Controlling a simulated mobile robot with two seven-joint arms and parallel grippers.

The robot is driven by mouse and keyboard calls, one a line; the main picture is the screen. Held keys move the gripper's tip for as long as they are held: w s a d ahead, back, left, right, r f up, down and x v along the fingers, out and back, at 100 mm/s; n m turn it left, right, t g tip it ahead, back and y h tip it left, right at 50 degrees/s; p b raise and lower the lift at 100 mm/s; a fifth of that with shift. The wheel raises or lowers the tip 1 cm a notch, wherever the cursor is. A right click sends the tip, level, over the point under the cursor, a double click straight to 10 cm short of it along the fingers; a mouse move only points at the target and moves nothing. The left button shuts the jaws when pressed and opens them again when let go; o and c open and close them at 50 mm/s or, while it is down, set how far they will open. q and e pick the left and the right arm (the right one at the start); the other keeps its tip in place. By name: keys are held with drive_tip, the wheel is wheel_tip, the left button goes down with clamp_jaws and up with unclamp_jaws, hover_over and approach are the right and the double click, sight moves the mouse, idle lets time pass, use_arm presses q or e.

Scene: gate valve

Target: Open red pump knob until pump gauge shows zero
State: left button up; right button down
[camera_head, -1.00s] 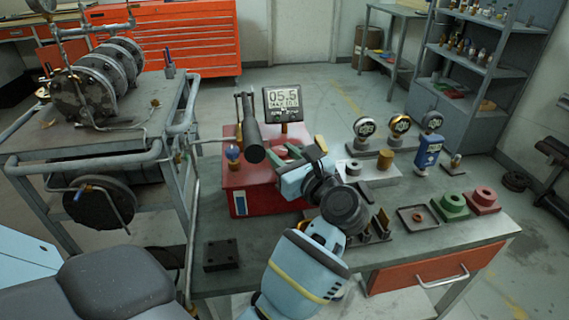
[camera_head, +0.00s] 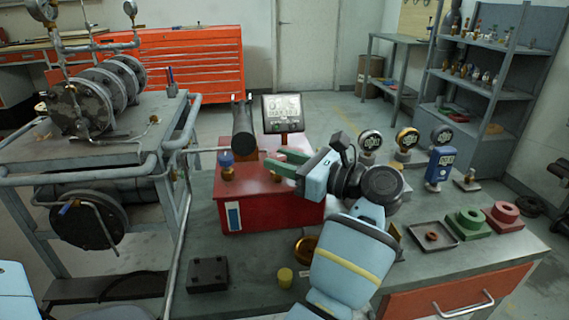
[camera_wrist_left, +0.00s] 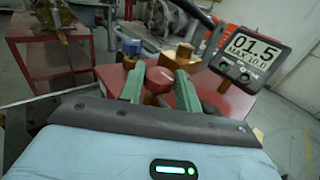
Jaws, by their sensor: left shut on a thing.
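The red pump box (camera_head: 255,210) stands on the workbench. Its digital gauge (camera_head: 283,114) stands behind it, too washed out to read in the head view. In the left wrist view the gauge (camera_wrist_left: 241,53) reads 01.5, with MAX 10.0 below. The red knob (camera_wrist_left: 159,77) sits between the green fingers of my left gripper (camera_wrist_left: 158,84), one finger on each side, and the gripper is shut on it. My right gripper is not in view.
A blue knob (camera_head: 226,158) and a black cylinder (camera_head: 242,130) are beside the gripper. Several gauges, a tray (camera_head: 433,232), and green (camera_head: 468,223) and red (camera_head: 503,217) blocks lie to the right. A black block (camera_head: 207,274) lies at the front left.

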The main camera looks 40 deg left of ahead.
use_arm(q)
drive_tip(key=o, duration=1)
drive_tip(key=shift+c, duration=0.2)
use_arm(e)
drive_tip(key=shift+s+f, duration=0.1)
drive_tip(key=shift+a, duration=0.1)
